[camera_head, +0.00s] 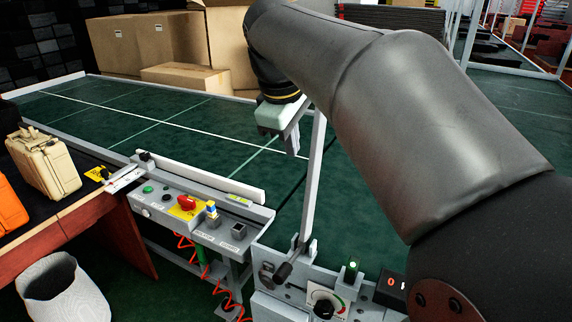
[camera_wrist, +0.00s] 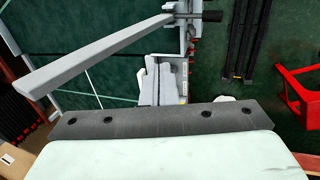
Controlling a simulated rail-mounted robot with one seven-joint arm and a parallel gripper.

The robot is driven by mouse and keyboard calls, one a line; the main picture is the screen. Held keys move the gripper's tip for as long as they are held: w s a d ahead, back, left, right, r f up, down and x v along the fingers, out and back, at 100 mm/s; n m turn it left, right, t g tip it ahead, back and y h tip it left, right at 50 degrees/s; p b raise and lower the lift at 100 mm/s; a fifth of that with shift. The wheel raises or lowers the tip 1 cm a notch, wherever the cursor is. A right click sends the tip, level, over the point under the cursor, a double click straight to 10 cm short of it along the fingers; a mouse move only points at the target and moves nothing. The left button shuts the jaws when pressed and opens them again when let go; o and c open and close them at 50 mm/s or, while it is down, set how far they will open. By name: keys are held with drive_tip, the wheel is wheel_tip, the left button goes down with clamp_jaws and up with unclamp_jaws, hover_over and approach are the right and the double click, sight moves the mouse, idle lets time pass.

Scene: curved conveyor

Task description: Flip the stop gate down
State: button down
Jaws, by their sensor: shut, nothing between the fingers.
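The stop gate (camera_head: 312,175) is a long light-grey bar that stands raised, nearly upright, from a hinge bracket on the conveyor-side housing. A black knob (camera_head: 283,270) shows at its base. In the wrist view the gate (camera_wrist: 95,57) runs diagonally from a pivot with a black end at top right to its free end at left. My gripper (camera_head: 293,145) is shut and empty, just left of the gate's upper part in the head view. Its fingers also show in the wrist view (camera_wrist: 160,85). I cannot tell whether it touches the bar.
A control panel (camera_head: 190,205) with a red knob and buttons stands left of the gate's base. A dial (camera_head: 325,300) is right of the base. A beige case (camera_head: 45,162) sits on the left table.

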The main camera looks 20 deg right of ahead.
drive_tip(key=shift+w+d+r, duration=0.1)
drive_tip(key=shift+r, duration=0.1)
drive_tip(key=shift+f, duration=0.1)
drive_tip(key=b, duration=0.1)
approach(309, 180)
wheel_tip(309, 180, down, 5)
drive_tip(key=shift+w+d+f, duration=0.1)
drive_tip(key=shift+w+d, duration=0.2)
drive_tip(key=shift+w, duration=0.2)
drive_tip(key=shift+d, duration=0.15)
